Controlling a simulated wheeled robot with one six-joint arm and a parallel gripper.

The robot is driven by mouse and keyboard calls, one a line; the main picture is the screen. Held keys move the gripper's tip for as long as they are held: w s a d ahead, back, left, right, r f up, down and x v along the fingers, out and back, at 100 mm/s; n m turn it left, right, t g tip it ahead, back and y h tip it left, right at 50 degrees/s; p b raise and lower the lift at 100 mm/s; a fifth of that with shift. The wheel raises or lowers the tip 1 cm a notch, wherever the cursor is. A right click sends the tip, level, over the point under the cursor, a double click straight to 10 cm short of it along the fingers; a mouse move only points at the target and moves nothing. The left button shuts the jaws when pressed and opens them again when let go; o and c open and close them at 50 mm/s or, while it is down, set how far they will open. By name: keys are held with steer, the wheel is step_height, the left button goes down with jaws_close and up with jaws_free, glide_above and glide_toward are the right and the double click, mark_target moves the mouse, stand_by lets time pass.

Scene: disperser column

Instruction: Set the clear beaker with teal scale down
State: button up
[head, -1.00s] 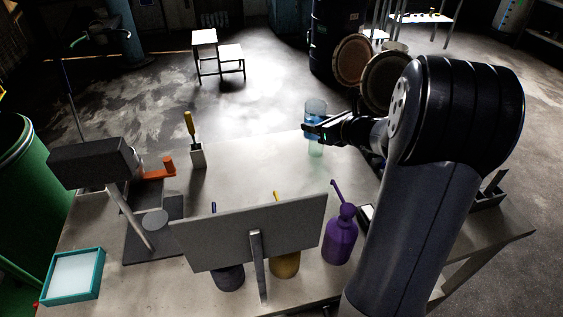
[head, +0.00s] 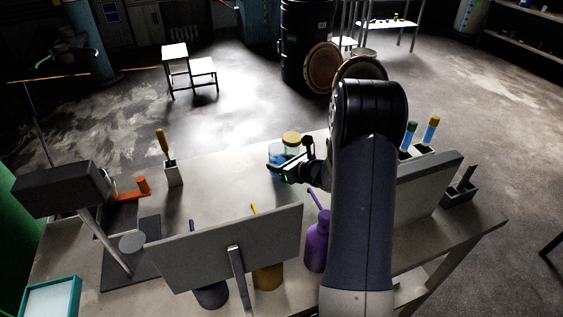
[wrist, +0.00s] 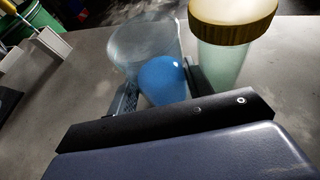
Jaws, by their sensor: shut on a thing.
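The teal scale cannot be made out. The beaker's base is hidden behind the gripper, so I cannot tell whether it touches the bench.
A gold-lidded jar (head: 291,139) stands close right of the beaker; it is also close in the wrist view (wrist: 234,32). A purple bottle (head: 317,240) and a grey panel (head: 225,247) stand nearer. The bench (head: 222,185) left of the beaker is clear.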

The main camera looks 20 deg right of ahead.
steer(key=shift+f, duration=0.25)
steer(key=shift+f, duration=0.15)
steer(key=o, duration=0.8)
steer(key=shift+s, duration=0.1)
steer(key=shift+c, duration=0.2)
